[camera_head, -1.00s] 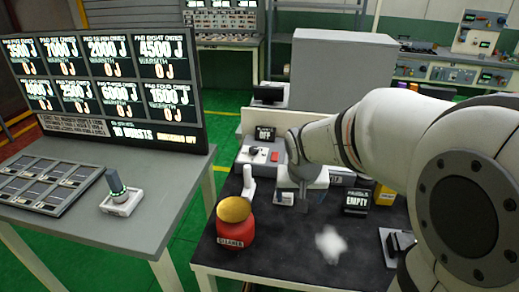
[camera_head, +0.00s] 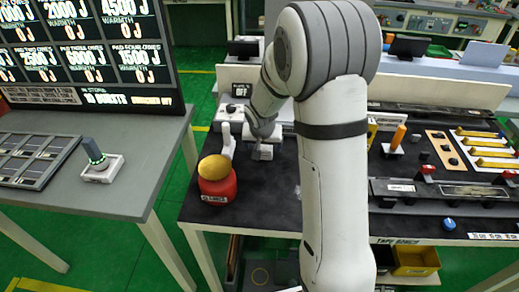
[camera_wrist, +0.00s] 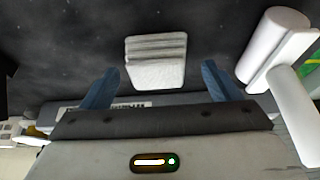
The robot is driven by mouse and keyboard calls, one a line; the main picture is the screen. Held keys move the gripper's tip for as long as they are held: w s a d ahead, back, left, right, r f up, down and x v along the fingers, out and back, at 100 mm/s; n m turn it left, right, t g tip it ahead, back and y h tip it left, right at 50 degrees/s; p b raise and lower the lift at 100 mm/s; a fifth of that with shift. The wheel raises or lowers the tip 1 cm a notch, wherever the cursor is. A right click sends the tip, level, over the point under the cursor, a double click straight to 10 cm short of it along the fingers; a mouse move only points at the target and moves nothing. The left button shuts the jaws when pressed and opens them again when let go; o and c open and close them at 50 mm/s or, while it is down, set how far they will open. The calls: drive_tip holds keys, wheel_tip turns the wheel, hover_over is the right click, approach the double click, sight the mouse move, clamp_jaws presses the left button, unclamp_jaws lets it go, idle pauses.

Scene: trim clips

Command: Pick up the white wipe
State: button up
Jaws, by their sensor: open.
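A white folded wipe (camera_wrist: 155,62), ridged in layers, lies on the dark bench top in the wrist view. My gripper (camera_wrist: 160,84) is open, with one blue finger on each side of the wipe's near end and gaps to both. I cannot tell how high the fingers are above the bench. In the head view my gripper (camera_head: 262,150) is low over the back left of the bench, and the wipe cannot be made out there.
A white cylindrical fixture (camera_wrist: 272,48) stands close right of the gripper; it also shows in the head view (camera_head: 226,140). A red jar with a yellow top (camera_head: 216,180) is at the bench's front left. Switch panels (camera_head: 450,150) fill the right side.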

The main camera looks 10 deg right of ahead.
drive_tip(key=shift+w+d+f, duration=0.1)
drive_tip(key=shift+w+f, duration=0.1)
drive_tip(key=shift+f, duration=0.45)
drive_tip(key=shift+c, duration=0.4)
drive_tip(key=c, duration=1)
drive_tip(key=shift+o, duration=0.2)
